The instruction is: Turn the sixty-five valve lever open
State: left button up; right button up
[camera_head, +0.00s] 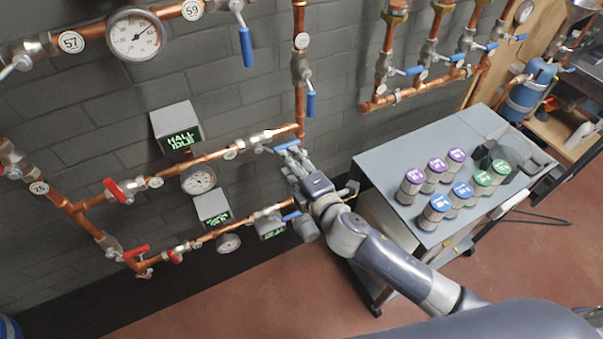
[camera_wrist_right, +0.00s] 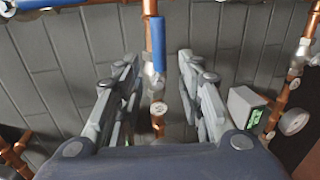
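A blue valve lever (camera_head: 287,146) sits on the copper pipe just past the fingertips of my right gripper (camera_head: 291,156). In the right wrist view the blue lever (camera_wrist_right: 157,45) appears between the two spread fingers of the right gripper (camera_wrist_right: 157,65), with space on both sides. No contact shows. A small round tag (camera_wrist_right: 157,108) hangs on the pipe there, but its number is too small to read, so I cannot confirm that this is sixty-five. The gripper partly hides the valve body in the head view. My left gripper is not in view.
Another blue lever (camera_head: 311,104) hangs on the vertical pipe above. Red levers (camera_head: 117,189) are to the left. A grey cart (camera_head: 388,158) with several labelled cans stands right.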

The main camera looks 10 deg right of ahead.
jog(key=v, duration=0.5)
jog(key=shift+w, duration=0.1)
dwell(0.3)
jog(key=s+d+f+m+g+h+b, duration=0.1)
jog(key=s+d+f+m+g, duration=0.2)
jog(key=f, duration=0.9)
jog(key=s+d+f+m+g+h+b, duration=0.1)
jog(key=s+d+f+m+g+h, duration=0.3)
jog(key=f, duration=0.9)
jog(key=s+d+f+m+y+b, duration=0.1)
jog(key=s+d+f+m, duration=0.3)
jog(key=f, duration=0.8)
jog(key=s+d+f+m+g+b, duration=0.1)
jog(key=s+f+m+g, duration=0.1)
jog(key=s+f, duration=0.5)
jog(key=s+d+f+m+g, duration=0.1)
jog(key=s+f, duration=0.6)
jog(key=s, duration=0.7)
jog(key=s+d+f+m+g+b, duration=0.1)
jog(key=s+f+m+g, duration=0.3)
jog(key=s, duration=0.7)
notch_tip(320, 180, down, 3)
jog(key=shift+s+d+r+m+h+b, duration=0.15)
jog(key=shift+d+m+h+b, duration=0.2)
jog(key=shift+d+m, duration=0.3)
jog(key=shift+a, duration=0.1)
